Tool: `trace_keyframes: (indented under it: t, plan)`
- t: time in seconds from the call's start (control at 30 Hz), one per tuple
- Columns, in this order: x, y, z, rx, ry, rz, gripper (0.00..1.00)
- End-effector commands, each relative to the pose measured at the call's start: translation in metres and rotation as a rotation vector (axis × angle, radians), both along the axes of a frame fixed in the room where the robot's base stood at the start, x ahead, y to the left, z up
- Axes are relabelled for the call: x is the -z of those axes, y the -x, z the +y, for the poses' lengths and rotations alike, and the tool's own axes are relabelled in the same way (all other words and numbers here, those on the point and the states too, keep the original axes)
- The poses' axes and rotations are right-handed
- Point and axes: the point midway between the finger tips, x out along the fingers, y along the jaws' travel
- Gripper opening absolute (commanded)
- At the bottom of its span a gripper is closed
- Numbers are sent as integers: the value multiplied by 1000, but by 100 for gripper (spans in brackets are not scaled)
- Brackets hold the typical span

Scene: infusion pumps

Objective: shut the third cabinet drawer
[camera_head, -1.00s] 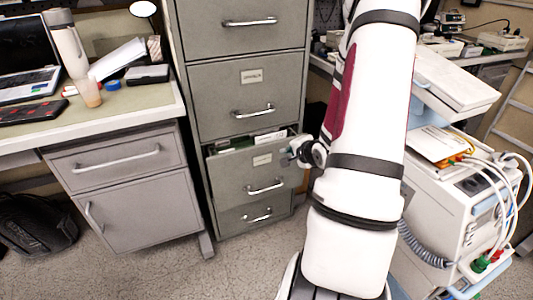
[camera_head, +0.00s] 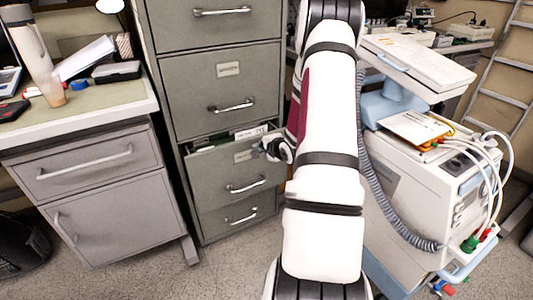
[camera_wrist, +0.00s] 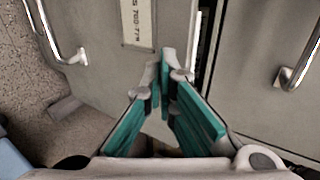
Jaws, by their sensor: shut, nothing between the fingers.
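The grey filing cabinet (camera_head: 222,80) stands left of my arm in the head view. Its third drawer (camera_head: 215,171) from the top is partly open, with file tops (camera_head: 248,132) showing above its front. In the wrist view the drawer front (camera_wrist: 105,70) fills the left side, with a label and a metal handle (camera_wrist: 65,45). My gripper (camera_head: 272,150) is at the upper right part of this front. In the wrist view its teal fingers (camera_wrist: 165,62) are shut and empty, tips over the front near its top edge. Whether they touch it I cannot tell.
The second drawer (camera_head: 222,90) and bottom drawer (camera_head: 240,217) look shut. A desk with a grey pedestal (camera_head: 110,190) stands left of the cabinet. A white medical cart (camera_head: 420,190) with cables stands close to the right of my arm. Some floor is clear before the cabinet.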

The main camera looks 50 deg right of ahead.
Motion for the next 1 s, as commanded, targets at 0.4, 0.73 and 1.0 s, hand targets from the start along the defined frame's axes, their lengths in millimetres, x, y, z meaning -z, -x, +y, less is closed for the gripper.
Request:
trace_keyframes:
  t: [0.4,0.73,1.0]
  plan:
    - [0,-18,-9,1,-1,1,0]
    - [-1,-30,-14,-2,2,0,0]
    - [-1,-83,-40,-1,1,-2,0]
